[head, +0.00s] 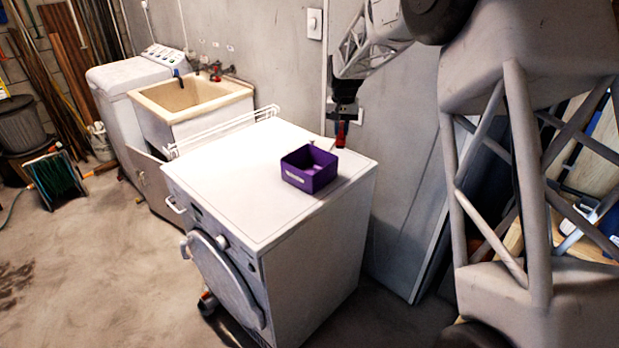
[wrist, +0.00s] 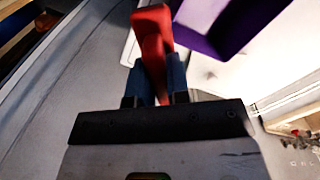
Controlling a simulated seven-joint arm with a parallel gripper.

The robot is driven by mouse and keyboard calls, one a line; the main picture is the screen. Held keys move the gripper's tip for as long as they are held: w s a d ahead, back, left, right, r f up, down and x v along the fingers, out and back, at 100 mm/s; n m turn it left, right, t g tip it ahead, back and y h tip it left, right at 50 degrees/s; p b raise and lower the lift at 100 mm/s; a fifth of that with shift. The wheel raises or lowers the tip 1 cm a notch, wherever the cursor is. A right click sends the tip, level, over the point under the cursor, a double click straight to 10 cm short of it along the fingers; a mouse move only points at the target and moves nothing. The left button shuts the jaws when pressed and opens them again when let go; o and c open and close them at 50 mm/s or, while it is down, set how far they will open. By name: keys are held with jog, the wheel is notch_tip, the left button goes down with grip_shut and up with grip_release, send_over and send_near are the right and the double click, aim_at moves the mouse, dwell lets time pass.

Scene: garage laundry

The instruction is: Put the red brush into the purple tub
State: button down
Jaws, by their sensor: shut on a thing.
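The purple tub (head: 309,170) is an open square box standing on the white top of the front-loading machine, towards its back right. It also shows in the wrist view (wrist: 228,28), at the top right. My gripper (head: 342,122) is above the machine's back right corner, behind and to the right of the tub. It is shut on the red brush (head: 341,136), which hangs below the fingers. The tub's inside is partly hidden.
The white machine (head: 240,180) has a mostly bare top, with a white wire rack (head: 222,130) along its back left edge. Its round door (head: 222,275) hangs open at the front. A sink (head: 185,95) stands behind. A wall and grey panel (head: 400,200) are close behind my gripper.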

aim_at(310, 168)
jog(key=shift+w+d+r, duration=0.15)
jog(key=shift+w+d, duration=0.3)
jog(key=shift+d, duration=0.3)
jog(key=shift+w+a+f+m, duration=0.45)
jog(key=shift+a+f+m, duration=0.15)
jog(key=shift+a, duration=0.2)
jog(key=w+a+f+m, duration=0.1)
jog(key=a+f+m, duration=0.4)
jog(key=a, duration=0.4)
jog(key=shift+w+a+m, duration=0.3)
jog(key=shift+w+a, duration=0.05)
jog(key=shift+w, duration=0.05)
jog(key=shift+f, duration=2.45)
jog(key=shift+f, duration=2.5)
jog(key=shift+f, duration=0.15)
